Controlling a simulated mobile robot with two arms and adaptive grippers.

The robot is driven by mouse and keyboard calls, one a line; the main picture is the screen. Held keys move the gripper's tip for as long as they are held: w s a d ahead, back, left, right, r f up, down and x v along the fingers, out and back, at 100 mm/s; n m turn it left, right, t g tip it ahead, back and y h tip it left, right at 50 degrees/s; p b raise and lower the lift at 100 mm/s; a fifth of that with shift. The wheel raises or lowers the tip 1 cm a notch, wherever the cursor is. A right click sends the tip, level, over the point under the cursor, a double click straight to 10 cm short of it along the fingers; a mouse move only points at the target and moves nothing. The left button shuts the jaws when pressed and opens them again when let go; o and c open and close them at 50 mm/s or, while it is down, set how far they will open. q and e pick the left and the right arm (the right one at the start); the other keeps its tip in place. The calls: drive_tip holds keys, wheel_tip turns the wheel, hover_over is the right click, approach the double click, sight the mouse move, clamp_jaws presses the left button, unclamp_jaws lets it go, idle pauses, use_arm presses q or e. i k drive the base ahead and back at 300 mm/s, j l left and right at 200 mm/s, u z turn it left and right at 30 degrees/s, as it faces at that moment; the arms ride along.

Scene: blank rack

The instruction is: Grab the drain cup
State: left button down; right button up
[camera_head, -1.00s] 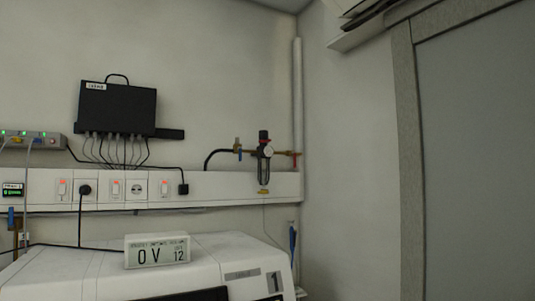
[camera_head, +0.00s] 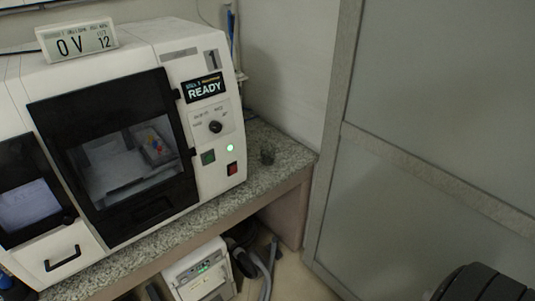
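Neither of my grippers can be seen. A black ribbed rounded part, which may be mine, shows at the bottom right corner.
The white machine has a dark window and a READY display (camera_head: 204,88). A display box (camera_head: 77,39) sits on top. A smaller white unit with hoses (camera_head: 200,270) stands below the counter. A grey framed panel (camera_head: 430,110) fills the right side.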

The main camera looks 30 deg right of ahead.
sight(268, 149)
drive_tip(key=i+j+z, duration=0.25)
drive_tip(key=i, duration=0.15)
drive_tip(key=i+j+z, duration=0.25)
drive_tip(key=i, duration=0.15)
